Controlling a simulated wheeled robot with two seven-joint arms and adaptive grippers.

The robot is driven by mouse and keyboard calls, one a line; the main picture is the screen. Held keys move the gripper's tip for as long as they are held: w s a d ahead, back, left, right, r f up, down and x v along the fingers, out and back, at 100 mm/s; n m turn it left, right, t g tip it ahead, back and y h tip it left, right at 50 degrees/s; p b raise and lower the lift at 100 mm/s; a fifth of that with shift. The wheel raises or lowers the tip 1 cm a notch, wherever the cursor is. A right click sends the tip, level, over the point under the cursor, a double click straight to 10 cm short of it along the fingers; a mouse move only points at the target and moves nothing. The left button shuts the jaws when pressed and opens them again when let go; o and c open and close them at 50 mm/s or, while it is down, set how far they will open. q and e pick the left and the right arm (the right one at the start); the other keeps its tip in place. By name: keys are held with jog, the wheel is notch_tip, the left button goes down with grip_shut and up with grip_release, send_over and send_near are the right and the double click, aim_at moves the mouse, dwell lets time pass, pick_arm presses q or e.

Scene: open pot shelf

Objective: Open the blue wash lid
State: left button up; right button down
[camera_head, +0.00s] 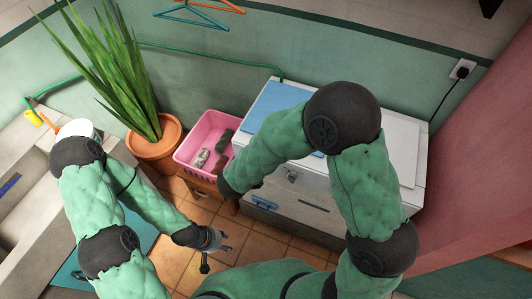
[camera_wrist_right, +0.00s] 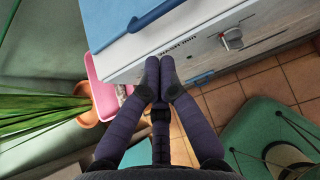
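The blue wash lid (camera_head: 273,104) lies flat and closed on the left part of the white washer's top (camera_head: 402,150). My right arm crosses over the washer and hides part of the lid. In the right wrist view the lid (camera_wrist_right: 108,18) has a darker blue rounded bar (camera_wrist_right: 158,14) along its front edge. My right gripper (camera_wrist_right: 160,66) has its fingertips together with nothing seen between them. It is by the washer's front left, apart from the lid. In the head view it is mostly hidden by my forearm. My left gripper (camera_head: 215,256) hangs low over the floor, fingers apart and empty.
A pink basket (camera_head: 187,155) with items inside stands left of the washer, beside a potted plant (camera_head: 157,146). A knob (camera_wrist_right: 232,39) sticks out of the washer's front. A stone sink (camera_head: 22,190) is at left. Tiled floor (camera_head: 262,246) lies open in front.

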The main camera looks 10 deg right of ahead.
pick_arm(q)
jog(key=shift+f+b, duration=1.5)
jog(key=shift+f, duration=0.1)
pick_arm(e)
jog(key=shift+x, duration=4.75)
pick_arm(q)
jog(key=shift+r, duration=0.1)
pick_arm(e)
jog(key=shift+s, duration=0.15)
